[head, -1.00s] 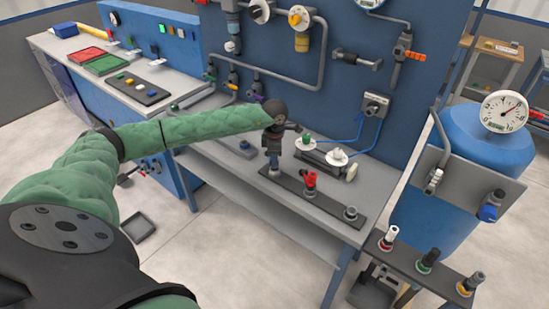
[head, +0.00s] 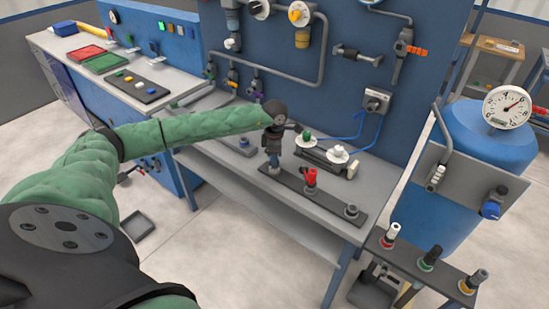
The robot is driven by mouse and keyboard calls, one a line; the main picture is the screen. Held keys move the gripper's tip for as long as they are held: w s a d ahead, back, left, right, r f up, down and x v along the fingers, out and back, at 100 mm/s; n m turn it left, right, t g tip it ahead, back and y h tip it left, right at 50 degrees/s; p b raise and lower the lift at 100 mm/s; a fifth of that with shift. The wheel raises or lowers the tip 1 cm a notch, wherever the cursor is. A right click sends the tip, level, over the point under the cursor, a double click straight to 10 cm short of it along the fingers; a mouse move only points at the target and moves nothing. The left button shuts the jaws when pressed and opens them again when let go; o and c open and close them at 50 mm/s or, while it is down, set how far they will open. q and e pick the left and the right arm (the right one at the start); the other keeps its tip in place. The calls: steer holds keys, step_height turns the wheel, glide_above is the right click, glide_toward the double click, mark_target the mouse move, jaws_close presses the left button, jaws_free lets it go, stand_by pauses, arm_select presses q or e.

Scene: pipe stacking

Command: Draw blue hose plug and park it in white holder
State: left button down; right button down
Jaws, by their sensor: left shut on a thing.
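My left gripper (head: 273,150) points down at the left end of a black strip on the bench, with its fingers shut. A small blue-grey piece, which looks like the blue hose plug (head: 274,171), shows just under the fingertips; most of it is hidden, and I cannot tell whether it is still seated in the strip. My right gripper is not in view.
The black strip (head: 330,199) also carries a red fitting (head: 311,178) and a grey socket (head: 351,211). Behind it stand round white pieces (head: 337,155) and blue hoses (head: 352,137). A blue tank (head: 485,150) is at right. Pipes line the blue panel.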

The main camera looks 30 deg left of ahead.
arm_select(q)
steer(key=shift+f, duration=0.25)
steer(key=c, duration=1)
jaws_free()
steer(key=shift+r, duration=0.1)
steer(key=shift+o, duration=0.2)
step_height(320, 180, up, 6)
steer(key=b, duration=0.2)
steer(key=shift+r+b, duration=0.1)
steer(key=shift+b, duration=0.3)
steer(key=shift+r, duration=0.8)
steer(key=shift+f, duration=0.1)
